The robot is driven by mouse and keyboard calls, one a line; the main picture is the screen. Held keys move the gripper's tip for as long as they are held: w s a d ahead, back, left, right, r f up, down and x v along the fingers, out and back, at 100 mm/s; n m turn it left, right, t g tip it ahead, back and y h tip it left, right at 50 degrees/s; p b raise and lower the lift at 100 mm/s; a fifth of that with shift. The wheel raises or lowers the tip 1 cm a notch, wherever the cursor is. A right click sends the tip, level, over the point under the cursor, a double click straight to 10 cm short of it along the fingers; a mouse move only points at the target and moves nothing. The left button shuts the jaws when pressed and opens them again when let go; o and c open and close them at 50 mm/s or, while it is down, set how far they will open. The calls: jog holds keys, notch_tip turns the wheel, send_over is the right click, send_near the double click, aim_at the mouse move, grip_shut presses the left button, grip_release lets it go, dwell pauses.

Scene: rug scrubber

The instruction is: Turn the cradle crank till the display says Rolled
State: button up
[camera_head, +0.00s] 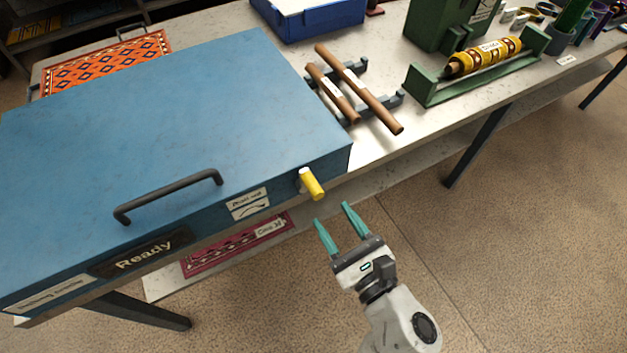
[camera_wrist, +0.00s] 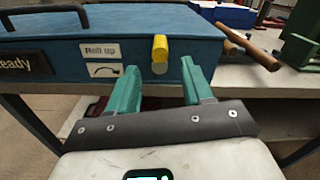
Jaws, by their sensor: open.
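A crank with a yellow grip (camera_head: 313,186) sticks out of the front of the blue machine (camera_head: 200,100), near its right corner. A label reading "Roll up" with a curved arrow (camera_head: 249,204) is left of it. The display (camera_head: 143,253) on the same front reads "Ready". My gripper (camera_head: 332,213) is open and empty in front of the crank, with its teal fingers pointing at it and apart from it. In the wrist view the yellow grip (camera_wrist: 159,47) stands upright above a pale hub, between and beyond the fingertips.
A black handle (camera_head: 168,196) is on the machine's lid. Brown rollers (camera_head: 360,90) rest on a grey stand to the right. A green cradle (camera_head: 425,88) farther right holds a patterned roll (camera_head: 484,56). Red rug (camera_head: 230,247) lies on the shelf below. The floor in front is clear.

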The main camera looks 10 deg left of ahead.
aim_at(306, 174)
jog(key=p+x, duration=0.1)
jog(key=x, duration=0.8)
jog(key=shift+w+a+p, duration=0.2)
jog(key=shift+w+p, duration=0.05)
jog(key=shift+p, duration=0.15)
jog(key=shift+c, duration=0.2)
grip_shut()
